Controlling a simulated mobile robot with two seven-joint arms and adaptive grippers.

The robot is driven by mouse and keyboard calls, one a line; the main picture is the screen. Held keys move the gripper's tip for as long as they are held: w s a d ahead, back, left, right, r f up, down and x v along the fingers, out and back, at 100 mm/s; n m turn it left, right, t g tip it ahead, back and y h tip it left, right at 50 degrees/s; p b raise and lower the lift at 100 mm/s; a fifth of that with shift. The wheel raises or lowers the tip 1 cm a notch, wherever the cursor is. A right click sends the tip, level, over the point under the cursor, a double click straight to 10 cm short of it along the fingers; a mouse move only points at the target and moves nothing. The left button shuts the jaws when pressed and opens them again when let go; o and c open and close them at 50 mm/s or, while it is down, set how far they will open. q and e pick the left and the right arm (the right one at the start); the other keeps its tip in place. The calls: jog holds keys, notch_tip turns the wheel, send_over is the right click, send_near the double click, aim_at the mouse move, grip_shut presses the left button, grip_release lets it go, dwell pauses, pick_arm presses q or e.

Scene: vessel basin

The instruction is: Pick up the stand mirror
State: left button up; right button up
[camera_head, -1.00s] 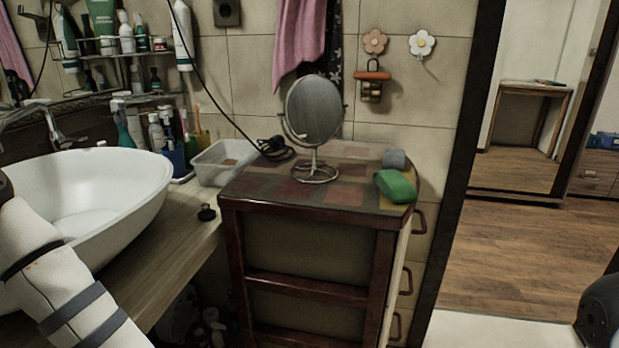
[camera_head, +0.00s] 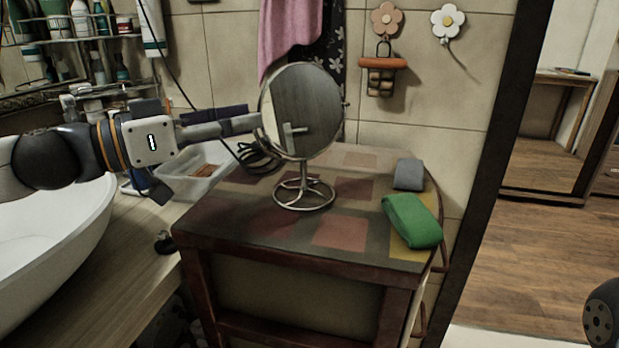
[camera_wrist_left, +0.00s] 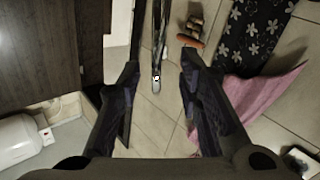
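The stand mirror (camera_head: 312,112) stands upright on the patchwork-topped cabinet (camera_head: 250,228), its round disc in a metal frame above a wire ring base. My left gripper (camera_head: 258,124) reaches in from the left, its fingertips close to the disc's left edge. In the left wrist view, my left gripper (camera_wrist_left: 158,66) is open, and the mirror (camera_wrist_left: 158,40) appears edge-on as a thin strip between the fingers, with gaps on both sides. Contact is not visible. My right gripper is not in view.
A green item (camera_head: 412,221) and a grey item (camera_head: 408,174) lie on the cabinet's right side. Behind my left arm are a clear tray (camera_head: 205,180) and a black cable (camera_head: 258,158). The white basin (camera_head: 50,265) is at left. The cabinet top's front is clear.

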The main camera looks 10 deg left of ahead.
aim_at(300, 147)
pick_arm(q)
jog(key=w+d, duration=0.2)
jog(key=w+d+f+b, duration=0.1)
jog(key=d, duration=0.1)
jog(key=w+d+f+b, duration=0.1)
jog(key=w+d, duration=0.1)
jog(key=d, duration=0.1)
jog(key=shift+w, duration=0.3)
jog(key=shift+w+d+r, duration=0.1)
jog(key=shift+w+d, duration=0.1)
jog(key=shift+w, duration=0.05)
jog(key=shift+r, duration=0.1)
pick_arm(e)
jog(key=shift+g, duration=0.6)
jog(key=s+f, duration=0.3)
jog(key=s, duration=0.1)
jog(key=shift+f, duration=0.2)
